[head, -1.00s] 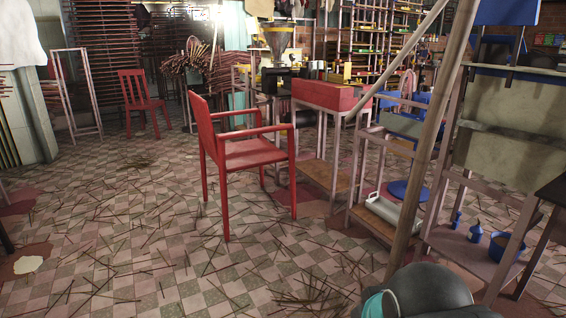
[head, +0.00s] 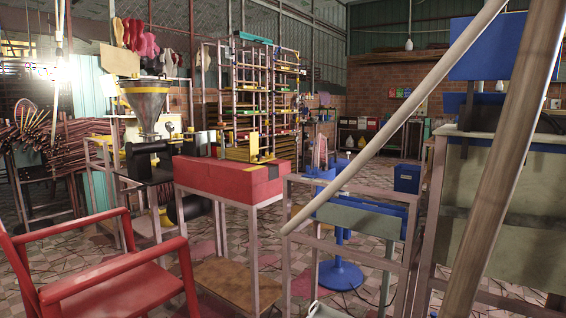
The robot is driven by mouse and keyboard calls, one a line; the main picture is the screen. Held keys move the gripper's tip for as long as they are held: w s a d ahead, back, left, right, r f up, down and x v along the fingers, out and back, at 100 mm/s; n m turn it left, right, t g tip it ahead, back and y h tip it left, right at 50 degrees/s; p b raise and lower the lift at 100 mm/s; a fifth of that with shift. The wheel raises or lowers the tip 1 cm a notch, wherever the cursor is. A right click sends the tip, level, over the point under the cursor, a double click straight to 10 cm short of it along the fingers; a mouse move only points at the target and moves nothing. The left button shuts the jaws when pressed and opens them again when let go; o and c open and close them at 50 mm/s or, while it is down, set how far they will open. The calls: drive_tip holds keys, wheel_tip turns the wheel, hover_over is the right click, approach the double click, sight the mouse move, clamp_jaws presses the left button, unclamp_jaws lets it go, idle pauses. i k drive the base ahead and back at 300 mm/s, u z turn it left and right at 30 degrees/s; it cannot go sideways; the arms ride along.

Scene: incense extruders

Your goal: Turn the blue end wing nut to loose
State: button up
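I cannot make out a blue end wing nut in the head view. An extruder-like machine with a metal funnel hopper (head: 146,106) and a black body (head: 148,162) stands left of centre, behind a red armchair. Blue equipment on a round blue base (head: 341,275) stands right of centre, partly hidden by a pale frame. Any nut on these is too small or hidden to tell. My gripper is not in view.
The red armchair (head: 118,282) fills the lower left. A red box (head: 228,180) sits on a metal stand, with a pale frame (head: 290,240) to its right. A pale pole (head: 400,100) and a thick brown post (head: 505,160) cross the right side close by.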

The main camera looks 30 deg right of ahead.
sight(315, 171)
drive_tip(key=i, duration=0.35)
drive_tip(key=z, duration=1.4)
drive_tip(key=i, duration=0.8)
drive_tip(key=z, duration=0.15)
